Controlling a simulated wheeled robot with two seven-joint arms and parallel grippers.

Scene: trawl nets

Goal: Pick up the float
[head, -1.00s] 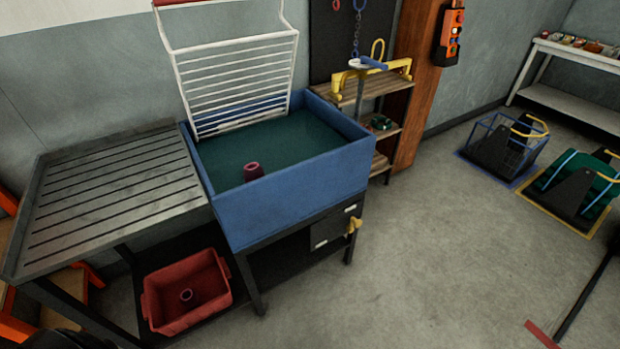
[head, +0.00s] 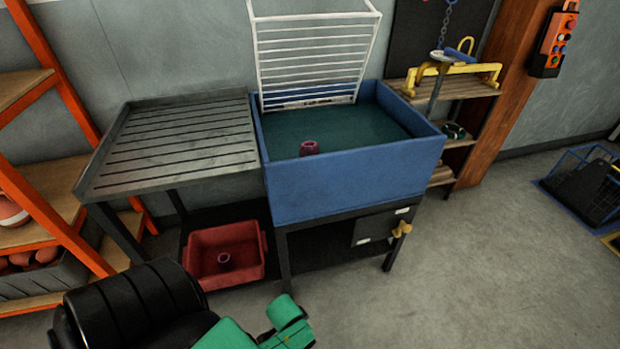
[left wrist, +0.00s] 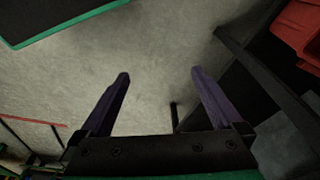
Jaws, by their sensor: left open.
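A dark red float (head: 310,148) with a hole in its top sits in the water of the blue tank (head: 350,185), near the front wall. A similar reddish ring-shaped piece (head: 224,258) lies in the red bin (head: 250,272) on the low shelf. My left gripper (left wrist: 159,74) shows in the left wrist view, its two dark fingers wide apart with only floor between them. It is empty and away from the float. In the head view only parts of my arm show at the bottom. My right gripper is not in view.
A slatted grey drain table (head: 180,140) adjoins the tank on the left. A white rack (head: 312,50) stands up at the tank's back. Orange shelving (head: 45,200) is at far left. A wooden shelf (head: 460,95) stands right of the tank.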

